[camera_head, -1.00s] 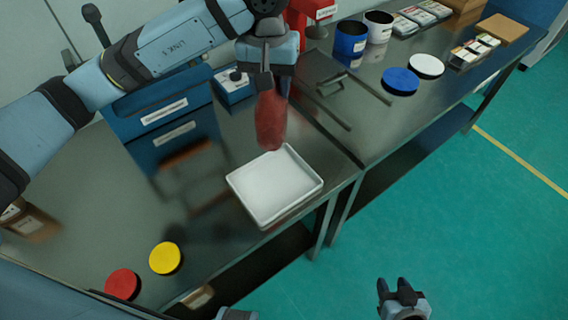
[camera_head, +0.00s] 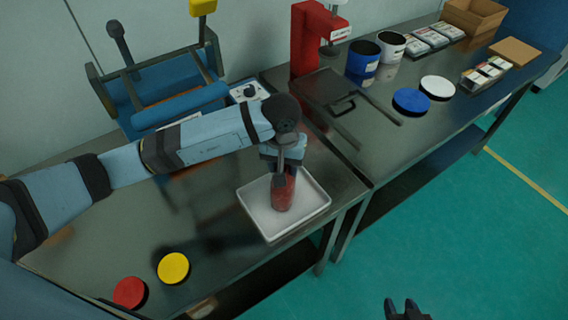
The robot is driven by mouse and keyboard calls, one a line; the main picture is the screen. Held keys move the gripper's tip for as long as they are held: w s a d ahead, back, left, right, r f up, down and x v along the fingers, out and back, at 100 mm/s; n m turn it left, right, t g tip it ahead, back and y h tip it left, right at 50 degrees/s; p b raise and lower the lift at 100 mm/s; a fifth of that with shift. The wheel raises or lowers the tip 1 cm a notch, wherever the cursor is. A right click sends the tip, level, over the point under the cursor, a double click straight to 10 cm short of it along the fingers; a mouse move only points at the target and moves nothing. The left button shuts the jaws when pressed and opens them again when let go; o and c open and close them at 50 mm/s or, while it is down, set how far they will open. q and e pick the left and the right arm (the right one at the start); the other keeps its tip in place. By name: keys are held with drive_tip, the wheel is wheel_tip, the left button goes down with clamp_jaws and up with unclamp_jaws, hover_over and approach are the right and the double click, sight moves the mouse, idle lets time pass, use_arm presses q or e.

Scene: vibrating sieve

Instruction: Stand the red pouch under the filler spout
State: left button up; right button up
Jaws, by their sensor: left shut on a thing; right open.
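The red pouch (camera_head: 283,195) is upright in my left gripper (camera_head: 284,168), which is shut on its top. The pouch is over the white tray (camera_head: 310,208) on the near table; I cannot tell whether its bottom touches the tray. My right gripper (camera_head: 404,309) is open and empty at the bottom edge of the view, over the floor. I cannot make out the filler spout for sure. A red upright machine (camera_head: 304,50) with a white label on its head stands at the back.
A blue frame machine (camera_head: 150,95) stands at the back left. A red disc (camera_head: 130,292) and a yellow disc (camera_head: 173,268) lie at the table's front left. A blue cup (camera_head: 362,62), a white cup (camera_head: 391,46), a blue disc (camera_head: 411,101) and a white disc (camera_head: 437,87) are on the right table.

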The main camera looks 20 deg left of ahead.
use_arm(q)
drive_tip(key=shift+f, duration=0.35)
drive_tip(key=o, duration=1.2)
drive_tip(key=shift+c, duration=0.2)
